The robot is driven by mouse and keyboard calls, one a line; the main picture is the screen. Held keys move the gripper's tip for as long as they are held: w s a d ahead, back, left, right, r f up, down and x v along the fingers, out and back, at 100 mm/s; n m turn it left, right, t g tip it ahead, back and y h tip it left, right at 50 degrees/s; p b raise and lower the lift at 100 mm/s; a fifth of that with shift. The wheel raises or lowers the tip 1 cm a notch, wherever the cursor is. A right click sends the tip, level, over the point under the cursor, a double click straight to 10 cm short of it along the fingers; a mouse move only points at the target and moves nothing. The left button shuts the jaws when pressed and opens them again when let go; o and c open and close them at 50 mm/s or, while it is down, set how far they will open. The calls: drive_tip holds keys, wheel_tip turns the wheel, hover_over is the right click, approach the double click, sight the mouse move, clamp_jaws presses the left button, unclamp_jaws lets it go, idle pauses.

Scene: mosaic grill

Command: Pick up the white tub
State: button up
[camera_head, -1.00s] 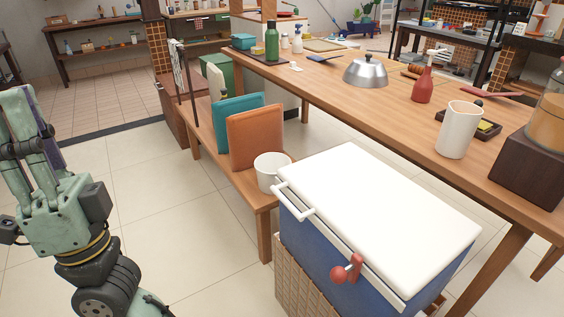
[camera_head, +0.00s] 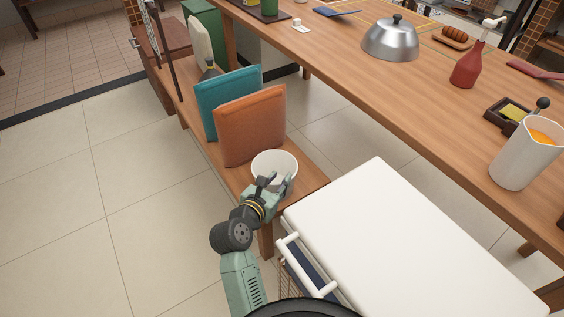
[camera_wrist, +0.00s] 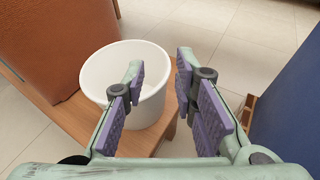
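The white tub (camera_head: 272,160) is an empty, round, open-topped vessel. It stands upright on the near end of the low wooden bench, beside the orange cushion. My gripper (camera_head: 273,182) is at the tub's near side in the head view, and its fingers cover part of the tub's wall. In the wrist view my gripper (camera_wrist: 158,82) is open, with purple-padded fingers apart. There the tub (camera_wrist: 113,66) shows beyond the fingers, mostly to the left of the gap, with the left finger overlapping it. I cannot tell whether a finger touches the tub.
The bench (camera_head: 305,188) holds an orange cushion (camera_head: 250,126) and a teal cushion (camera_head: 226,98) behind the tub. A white-lidded blue cooler (camera_head: 400,245) stands close on the right. A long wooden table (camera_head: 410,95) runs behind. The floor to the left is clear.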

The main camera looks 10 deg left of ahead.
sight(294, 173)
drive_tip(key=shift+g, duration=0.3)
drive_tip(key=shift+s+d+f+p+x, duration=0.15)
drive_tip(key=shift+f+x, duration=0.25)
drive_tip(key=shift+x, duration=1.55)
drive_tip(key=shift+s+f+p+x, duration=0.25)
drive_tip(key=shift+f+x, duration=0.2)
drive_tip(key=shift+x, duration=1.5)
drive_tip(key=shift+s+d+f+p+x, duration=0.15)
drive_tip(key=shift+f+x, duration=0.25)
drive_tip(key=shift+x, duration=1.55)
drive_tip(key=shift+a, duration=0.1)
drive_tip(key=shift+c, duration=0.2)
clamp_jaws()
